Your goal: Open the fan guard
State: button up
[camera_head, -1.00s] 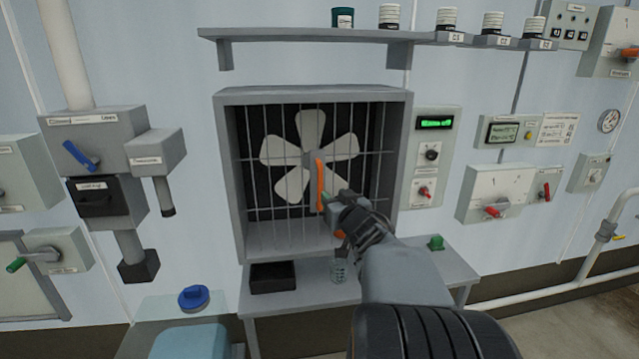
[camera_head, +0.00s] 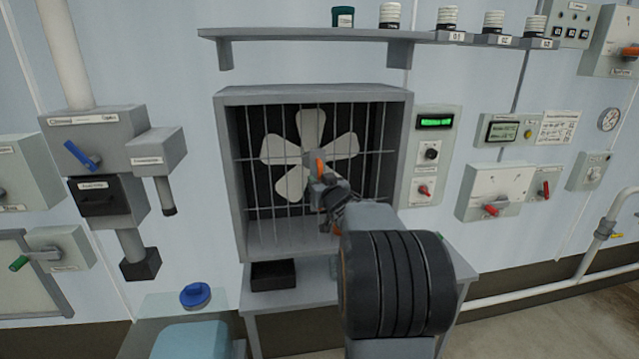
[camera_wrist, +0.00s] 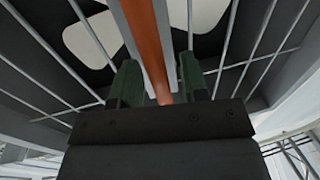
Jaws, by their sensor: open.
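The fan guard (camera_head: 262,190) is a grid of grey bars across the front of a grey box, with a white fan (camera_head: 311,125) behind it. An orange upright handle (camera_head: 319,164) is on the guard near its middle; my gripper hides its lower part in the head view. My gripper (camera_head: 322,184) is at the handle, in front of the bars. In the wrist view the orange handle (camera_wrist: 146,40) runs down between the two green fingertips (camera_wrist: 158,82). The fingers are open on either side of it, with a gap showing. The guard looks closed.
A shelf (camera_head: 290,34) with several jars is above the box. A small table (camera_head: 310,292) with a black tray (camera_head: 273,275) is below. A control panel (camera_head: 431,160) is close on the right. A blue-capped tank (camera_head: 195,296) stands lower left.

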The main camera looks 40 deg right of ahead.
jog(key=shift+c, duration=0.3)
grip_shut()
jog(key=shift+f, duration=0.1)
